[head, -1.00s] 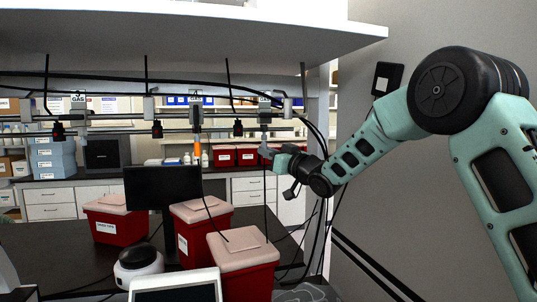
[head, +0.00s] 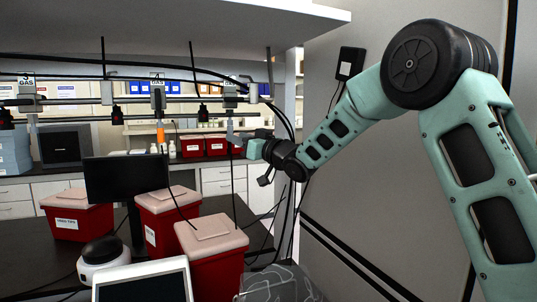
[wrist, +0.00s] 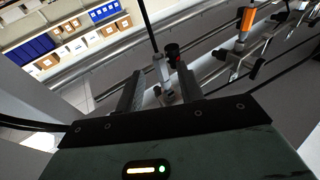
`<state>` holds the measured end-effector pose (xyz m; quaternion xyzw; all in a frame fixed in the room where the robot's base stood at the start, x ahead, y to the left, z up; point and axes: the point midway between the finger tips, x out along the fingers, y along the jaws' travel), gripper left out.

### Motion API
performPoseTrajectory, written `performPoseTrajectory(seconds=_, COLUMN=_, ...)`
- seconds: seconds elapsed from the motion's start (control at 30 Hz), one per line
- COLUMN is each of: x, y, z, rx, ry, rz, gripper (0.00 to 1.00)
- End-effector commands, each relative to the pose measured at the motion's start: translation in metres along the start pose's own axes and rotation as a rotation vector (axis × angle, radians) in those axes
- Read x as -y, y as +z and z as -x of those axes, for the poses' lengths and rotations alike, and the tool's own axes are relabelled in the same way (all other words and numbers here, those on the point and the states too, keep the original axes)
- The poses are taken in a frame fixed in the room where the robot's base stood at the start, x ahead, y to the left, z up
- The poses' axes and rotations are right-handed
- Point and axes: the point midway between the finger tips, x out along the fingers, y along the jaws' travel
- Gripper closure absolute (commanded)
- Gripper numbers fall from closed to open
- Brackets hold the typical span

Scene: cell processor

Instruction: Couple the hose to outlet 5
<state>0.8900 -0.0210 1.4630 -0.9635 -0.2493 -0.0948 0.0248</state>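Outlet 5 (head: 230,95) is the grey fitting under the "5" label at the right end of the rail. The dark hose (head: 234,185) hangs straight down below it. In the wrist view the hose (wrist: 149,28) runs into a slim grey connector (wrist: 160,70), which stands between my fingers and appears to meet the outlet fitting; the exact joint is hard to make out. My gripper (head: 238,141) is just below outlet 5, pointing left. In the wrist view my gripper (wrist: 160,88) has its fingers apart, with a gap on both sides of the connector.
Outlet 4 (head: 158,97) has an orange connector (head: 161,138) below it. Black knobs (head: 203,113) hang along the rail. Red bins (head: 212,262), a monitor (head: 126,178) and a white device (head: 103,258) stand on the dark bench. A shelf (head: 190,22) overhangs the rail; a wall is at right.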

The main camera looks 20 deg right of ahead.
Motion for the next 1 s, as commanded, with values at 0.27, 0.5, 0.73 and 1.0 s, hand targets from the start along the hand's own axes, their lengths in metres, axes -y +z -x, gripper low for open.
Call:
performPoseTrajectory(seconds=0.27, x=0.000, y=0.005, z=0.068, rx=-0.001, ry=0.002, rz=0.003, gripper=0.62)
performPoseTrajectory(seconds=0.5, x=0.000, y=0.004, z=0.119, rx=-0.001, ry=0.002, rz=0.003, gripper=0.62)
performPoseTrajectory(seconds=0.73, x=0.000, y=0.002, z=0.145, rx=0.000, ry=0.000, rz=0.001, gripper=0.62)
performPoseTrajectory(seconds=1.0, x=0.000, y=0.001, z=0.149, rx=0.001, ry=-0.001, rz=0.001, gripper=0.62)
